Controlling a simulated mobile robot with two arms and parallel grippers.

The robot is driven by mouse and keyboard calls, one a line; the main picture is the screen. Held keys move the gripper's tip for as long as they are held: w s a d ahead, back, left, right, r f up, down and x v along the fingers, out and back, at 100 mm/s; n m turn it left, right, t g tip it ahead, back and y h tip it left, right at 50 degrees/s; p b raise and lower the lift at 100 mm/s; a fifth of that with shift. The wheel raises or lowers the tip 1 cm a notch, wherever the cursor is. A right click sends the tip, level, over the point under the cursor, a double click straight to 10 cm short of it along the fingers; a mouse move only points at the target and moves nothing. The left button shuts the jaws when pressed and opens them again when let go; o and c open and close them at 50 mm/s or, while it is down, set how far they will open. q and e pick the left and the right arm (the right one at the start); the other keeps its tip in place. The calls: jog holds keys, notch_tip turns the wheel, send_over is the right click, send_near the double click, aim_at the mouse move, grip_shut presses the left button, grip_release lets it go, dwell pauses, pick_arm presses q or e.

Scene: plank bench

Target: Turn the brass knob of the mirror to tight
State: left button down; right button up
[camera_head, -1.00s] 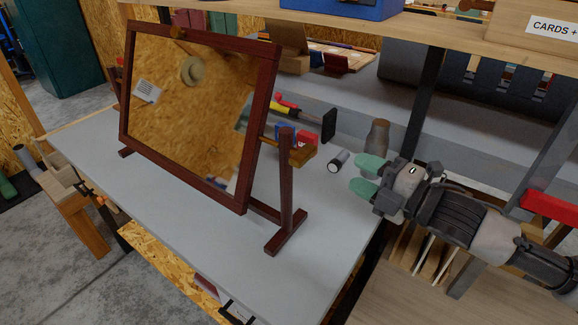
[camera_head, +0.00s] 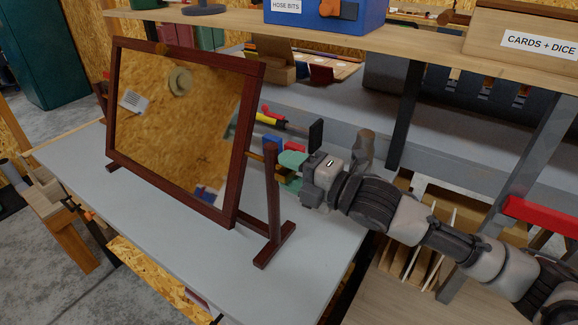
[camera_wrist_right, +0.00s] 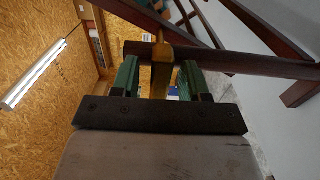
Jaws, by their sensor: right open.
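The mirror (camera_head: 175,125) stands on the grey bench in a dark red wooden frame, tilted, with an upright post (camera_head: 271,195) at its right side. My right gripper (camera_head: 288,168) is at the brass knob beside that post, its green fingertips around the knob's place. In the right wrist view the brass knob (camera_wrist_right: 162,75) lies between the two green fingers (camera_wrist_right: 160,80), with a gap on each side. The gripper is open. In the head view the fingers mostly cover the knob. My left gripper is not in view.
A yellow and black screwdriver-like tool (camera_head: 270,120) and a dark block (camera_head: 316,134) lie behind the post. A brown vase-like thing (camera_head: 366,148) stands just behind my right gripper. A shelf (camera_head: 400,45) with a blue box (camera_head: 325,14) runs above. The front of the bench is clear.

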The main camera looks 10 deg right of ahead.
jog(key=shift+w+a, duration=0.15)
grip_shut()
dwell(0.4)
jog(key=m+p, duration=0.3)
jog(key=m, duration=0.1)
jog(key=shift+r+p, duration=0.15)
jog(key=shift+p, duration=0.25)
jog(key=m+p, duration=0.3)
jog(key=m, duration=0.2)
jog(key=shift+m+p, duration=0.3)
jog(key=shift+p, duration=0.1)
jog(key=m+p, duration=0.2)
jog(key=m, duration=0.2)
jog(key=shift+m, duration=0.3)
jog(key=shift+f+m+p, duration=0.2)
jog(key=shift+m+p, duration=0.5)
jog(key=shift+m, duration=1.2)
